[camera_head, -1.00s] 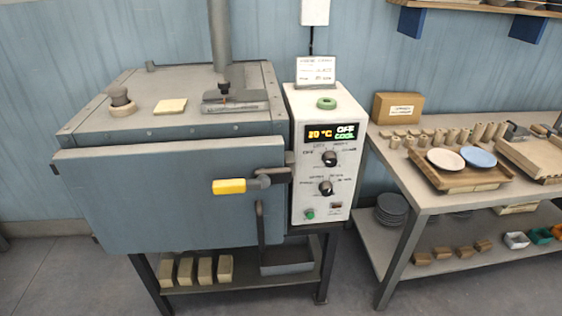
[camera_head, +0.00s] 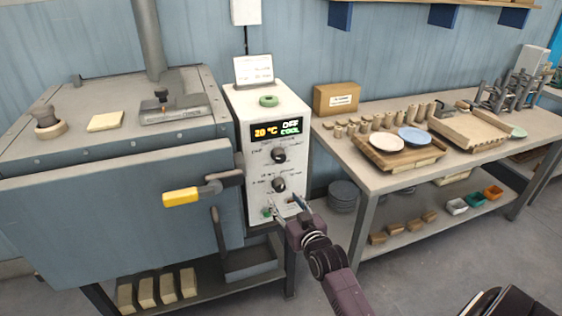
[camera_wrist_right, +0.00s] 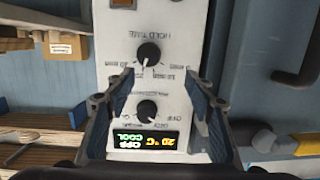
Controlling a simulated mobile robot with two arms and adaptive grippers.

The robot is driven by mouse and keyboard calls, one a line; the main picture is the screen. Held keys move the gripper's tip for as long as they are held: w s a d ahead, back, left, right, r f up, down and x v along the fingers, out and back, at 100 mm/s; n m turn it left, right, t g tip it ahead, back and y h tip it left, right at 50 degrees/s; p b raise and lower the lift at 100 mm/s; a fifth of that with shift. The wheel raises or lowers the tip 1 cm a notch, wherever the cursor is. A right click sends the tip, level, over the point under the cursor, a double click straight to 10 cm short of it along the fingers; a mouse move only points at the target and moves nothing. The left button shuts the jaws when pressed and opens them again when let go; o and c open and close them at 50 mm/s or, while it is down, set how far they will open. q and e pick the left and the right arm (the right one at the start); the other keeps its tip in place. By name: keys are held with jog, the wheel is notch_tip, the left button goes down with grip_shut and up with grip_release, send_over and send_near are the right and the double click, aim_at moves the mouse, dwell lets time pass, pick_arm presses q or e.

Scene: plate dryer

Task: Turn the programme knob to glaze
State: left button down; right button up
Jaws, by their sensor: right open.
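The control panel (camera_head: 240,185) is a white box beside the blue-grey kiln. Its upper black knob (camera_head: 278,155) sits just under the display (camera_head: 276,130), which reads 20 °C, OFF, COOL. A second black knob (camera_head: 279,184) sits below it. The wrist view is upside down: the upper knob (camera_wrist_right: 147,110) is near the display, and the other knob (camera_wrist_right: 148,52) is labelled hold time. The upper knob's small lettering is hard to read. My right gripper (camera_head: 283,206) is open and empty in front of the panel's lower part. My left gripper is not in view.
The kiln door's yellow handle (camera_head: 182,197) sticks out left of the panel. A table (camera_head: 375,178) with plates and small pots stands to the right. A green button (camera_head: 267,211) is low on the panel, close to my fingers.

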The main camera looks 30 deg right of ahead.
jog(key=t+h, duration=0.1)
jog(key=t, duration=0.1)
send_near(281, 159)
jog(key=x, duration=0.2)
jog(key=shift+m, duration=0.3)
jog(key=shift+p+x, duration=0.6)
jog(key=shift+x, duration=3.05)
jog(key=c, duration=1.2)
jog(key=shift+o, duration=0.2)
